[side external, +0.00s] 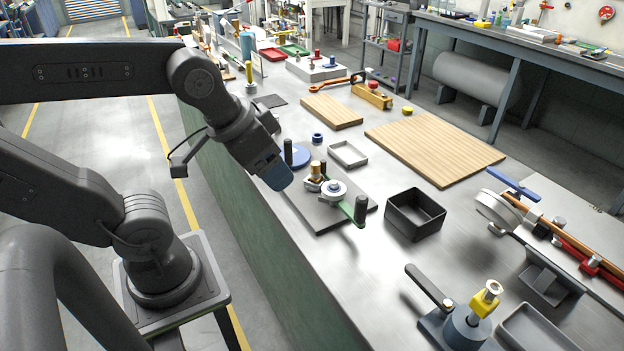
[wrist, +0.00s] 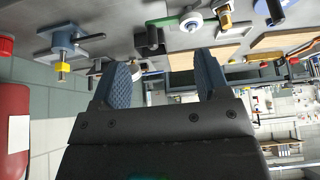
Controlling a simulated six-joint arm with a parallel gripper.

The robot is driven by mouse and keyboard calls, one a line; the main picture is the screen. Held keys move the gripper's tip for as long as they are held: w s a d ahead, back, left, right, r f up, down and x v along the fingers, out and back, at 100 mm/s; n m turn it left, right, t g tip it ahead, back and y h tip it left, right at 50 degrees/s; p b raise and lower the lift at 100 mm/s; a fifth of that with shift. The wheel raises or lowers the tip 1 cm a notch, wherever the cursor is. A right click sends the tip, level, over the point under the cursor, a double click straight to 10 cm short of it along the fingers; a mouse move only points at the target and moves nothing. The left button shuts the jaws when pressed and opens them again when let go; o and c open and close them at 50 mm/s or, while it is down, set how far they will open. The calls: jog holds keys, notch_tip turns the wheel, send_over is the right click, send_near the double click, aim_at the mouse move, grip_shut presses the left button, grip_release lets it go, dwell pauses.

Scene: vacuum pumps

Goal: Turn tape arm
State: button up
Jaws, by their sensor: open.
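A green arm (side external: 346,208) with an upright black knob (side external: 361,210) extends from a round white hub (side external: 333,190) on a grey plate (side external: 307,212). This looks like the tape arm, but I cannot tell for sure. In the wrist view the green arm (wrist: 172,20), its black knob (wrist: 153,38) and the white hub (wrist: 192,22) show along the top. A brass fitting (side external: 315,170) stands beside the hub. My gripper (side external: 276,178) is left of the hub, above the bench edge, apart from the arm. Its blue fingers (wrist: 165,80) are open and empty.
A blue disc with a black post (side external: 289,150) stands close behind my gripper. A black box (side external: 415,214) is right of the green arm. A pale tray (side external: 348,154) and wooden boards (side external: 435,147) lie farther back. A yellow-topped valve with a lever (side external: 470,315) is in front.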

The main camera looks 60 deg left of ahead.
jog(key=shift+w+r, duration=0.1)
jog(key=shift+w, duration=0.1)
jog(key=shift+c, duration=0.8)
jog(key=w+m+g, duration=0.1)
jog(key=w+m, duration=0.3)
jog(key=m, duration=0.1)
jog(key=w+m+g, duration=0.1)
jog(key=w+m, duration=0.1)
jog(key=w, duration=0.1)
jog(key=shift+d+f+m+g, duration=0.25)
jog(key=shift+m+g, duration=0.05)
jog(key=shift+m, duration=0.1)
jog(key=shift+c, duration=0.8)
jog(key=w+d+f+m+g, duration=0.1)
jog(key=w+f+m+g, duration=0.2)
jog(key=w+m, duration=0.6)
notch_tip(320, 180, down, 3)
jog(key=shift+r+m, duration=0.1)
jog(key=shift+m, duration=0.5)
jog(key=shift+w, duration=0.1)
jog(key=shift+f, duration=4.5)
jog(key=shift+c, duration=0.3)
